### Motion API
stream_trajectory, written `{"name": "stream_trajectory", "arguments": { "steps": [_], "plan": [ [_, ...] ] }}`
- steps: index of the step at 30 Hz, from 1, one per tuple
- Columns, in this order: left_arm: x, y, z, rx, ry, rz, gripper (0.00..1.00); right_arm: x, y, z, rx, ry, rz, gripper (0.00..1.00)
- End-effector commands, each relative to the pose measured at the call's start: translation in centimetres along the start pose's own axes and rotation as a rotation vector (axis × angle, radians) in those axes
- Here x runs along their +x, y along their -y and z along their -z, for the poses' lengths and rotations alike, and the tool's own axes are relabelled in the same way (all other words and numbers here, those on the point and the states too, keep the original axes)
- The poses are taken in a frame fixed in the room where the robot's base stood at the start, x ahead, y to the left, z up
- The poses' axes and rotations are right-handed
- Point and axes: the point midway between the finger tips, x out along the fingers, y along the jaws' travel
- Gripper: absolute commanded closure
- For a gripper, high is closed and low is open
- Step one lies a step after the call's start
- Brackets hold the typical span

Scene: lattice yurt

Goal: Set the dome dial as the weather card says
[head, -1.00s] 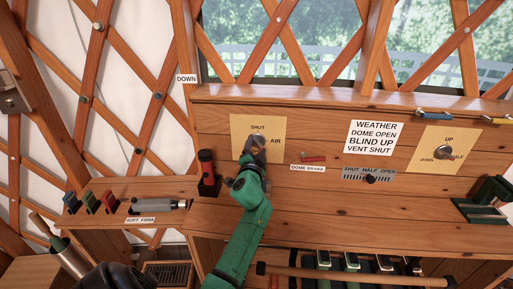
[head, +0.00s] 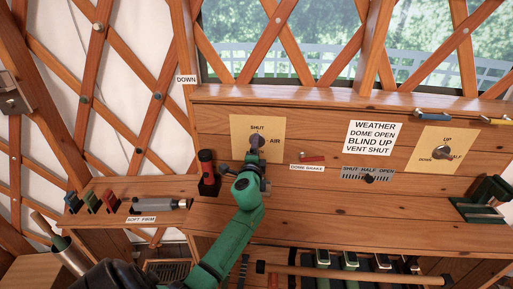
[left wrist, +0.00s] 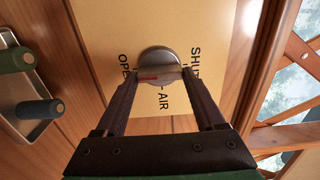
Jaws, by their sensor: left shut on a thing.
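The dome dial is a round grey knob (left wrist: 158,68) on a yellow plate (head: 240,127) marked SHUT, AIR and OPEN. My left gripper (left wrist: 160,76) is shut on this knob, one finger on each side. In the left wrist view a red mark on the knob points toward the OPEN label. In the head view the gripper and wrist cover the plate's lower part. The weather card (head: 374,138) reads DOME OPEN, BLIND UP, VENT SHUT. My right gripper is out of view.
The dome brake (head: 302,155) is right of the plate, above its label. A SHUT-HALF-OPEN slider (head: 369,178) and a second dial (head: 442,153) are farther right. A rail (head: 350,277) runs below.

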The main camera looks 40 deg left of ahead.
Motion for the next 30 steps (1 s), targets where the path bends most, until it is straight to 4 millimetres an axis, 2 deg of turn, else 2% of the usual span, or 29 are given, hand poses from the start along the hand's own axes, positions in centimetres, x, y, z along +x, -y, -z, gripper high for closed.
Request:
{"name": "stream_trajectory", "arguments": {
  "steps": [14,15,16,25,30],
  "plan": [
    [0.1,0.5,-0.3,0.017,0.007,0.009,0.84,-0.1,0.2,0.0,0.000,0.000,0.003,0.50],
    [0.1,0.6,-0.3,0.016,0.007,0.009,0.14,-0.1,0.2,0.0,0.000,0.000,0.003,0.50],
    [0.1,0.5,-0.3,0.016,0.007,0.009,0.02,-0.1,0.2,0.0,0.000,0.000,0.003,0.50],
    [-0.2,0.2,-0.1,0.014,0.002,0.004,0.00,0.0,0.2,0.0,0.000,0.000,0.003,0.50],
    [-2.8,0.1,-0.1,0.012,0.001,0.002,0.00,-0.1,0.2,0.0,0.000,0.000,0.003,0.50]
  ]
}}
